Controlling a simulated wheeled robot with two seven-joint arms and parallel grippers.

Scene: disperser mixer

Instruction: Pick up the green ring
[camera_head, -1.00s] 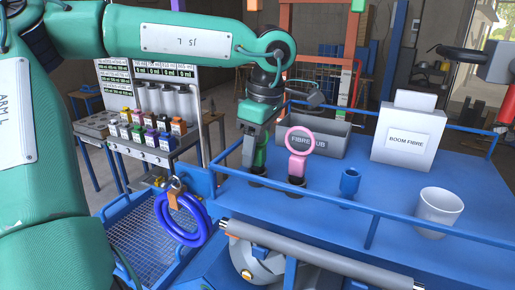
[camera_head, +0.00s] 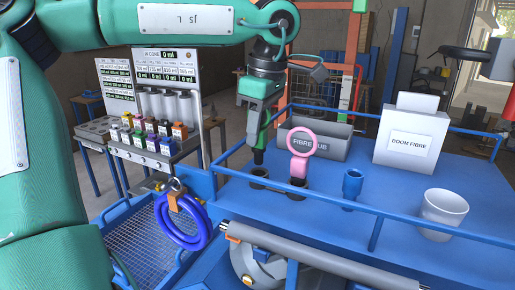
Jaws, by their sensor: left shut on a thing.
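My left gripper (camera_head: 254,112) is in the middle of the camera_head view, pointing down, and is shut on the green ring (camera_head: 262,136). Only part of the green piece shows between and below the fingers; the ring part is largely hidden by the gripper. Its dark lower end is just above a black round holder (camera_head: 259,173) on the blue bench top. A pink ring (camera_head: 300,143) stands upright in a second black holder to the right. My right gripper is not in view.
A grey fibre tub (camera_head: 330,140) stands behind the rings. A blue cup (camera_head: 352,184), a white bucket (camera_head: 443,211) and a Boom Fibre box (camera_head: 410,142) stand to the right. A blue rail (camera_head: 400,221) runs along the front. Blue hoops (camera_head: 184,232) hang at the left.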

